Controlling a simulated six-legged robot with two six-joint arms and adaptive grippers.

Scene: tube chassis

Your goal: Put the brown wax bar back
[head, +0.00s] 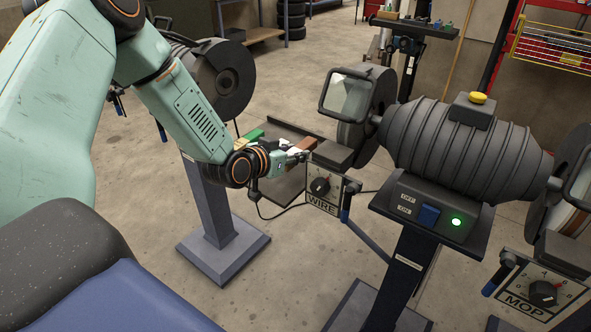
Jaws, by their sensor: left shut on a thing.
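My left gripper (294,155) reaches in from the left and is shut on the brown wax bar (304,143). The bar shows as a small brown block at the fingertips, close to the WIRE box of the grinder. A dark grey tray (288,192) lies behind and below my gripper. A green bar (251,135) shows at its left end, partly hidden by my wrist. My arm hides part of the tray, and I cannot tell whether the brown bar touches it. My right gripper is out of view.
A bench grinder (455,140) on a pedestal stands at the right, its green light lit, with boxes labelled WIRE (321,206) and MOP (525,304). Another wheel machine (221,80) stands behind my arm. The concrete floor between the pedestals is open.

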